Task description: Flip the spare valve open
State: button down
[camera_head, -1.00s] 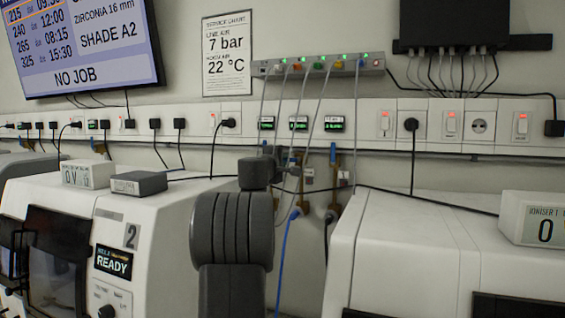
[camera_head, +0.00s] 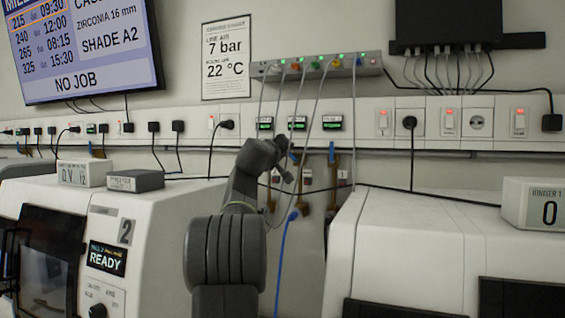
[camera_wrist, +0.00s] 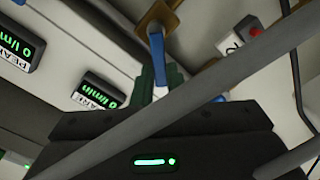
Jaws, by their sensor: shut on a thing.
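In the wrist view, a blue valve lever (camera_wrist: 157,45) hangs from a brass fitting (camera_wrist: 158,14) on the wall. My gripper (camera_wrist: 160,84) is shut on this lever, its green and white fingers around the lower end. A small display labelled SPARE (camera_wrist: 100,90), with a green reading, sits to the left of the lever. In the head view, my gripper (camera_head: 284,147) is at the wall, just below the row of small green displays (camera_head: 298,123). My wrist hides most of the lever there.
Another blue valve lever (camera_head: 332,152) is to the right. Thin grey hoses run down from a port strip (camera_head: 318,66); one grey tube (camera_wrist: 190,98) crosses close in front of the wrist camera. A blue hose (camera_head: 284,250) hangs below. White machines (camera_head: 400,240) stand on both sides.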

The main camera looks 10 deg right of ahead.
jog(key=shift+s+d+r+m+b, duration=0.25)
jog(key=shift+d+m+b, duration=0.3)
jog(key=shift+m, duration=1)
jog(key=shift+s+d+r+m+b, duration=0.1)
jog(key=shift+s+d+m+b, duration=0.2)
jog(key=shift+m+b, duration=0.85)
jog(key=shift+s+d+r+m+b, duration=0.25)
jog(key=shift+d+m, duration=0.2)
jog(key=shift+m, duration=1.55)
jog(key=c, duration=1.4)
grip_release()
jog(key=shift+c, duration=0.2)
jog(key=shift+s, duration=0.1)
jog(key=b+v, duration=0.5)
jog(key=v, duration=0.8)
jog(key=shift+s+a+b, duration=0.25)
jog(key=shift+s+b, duration=0.05)
jog(key=shift+b, duration=0.05)
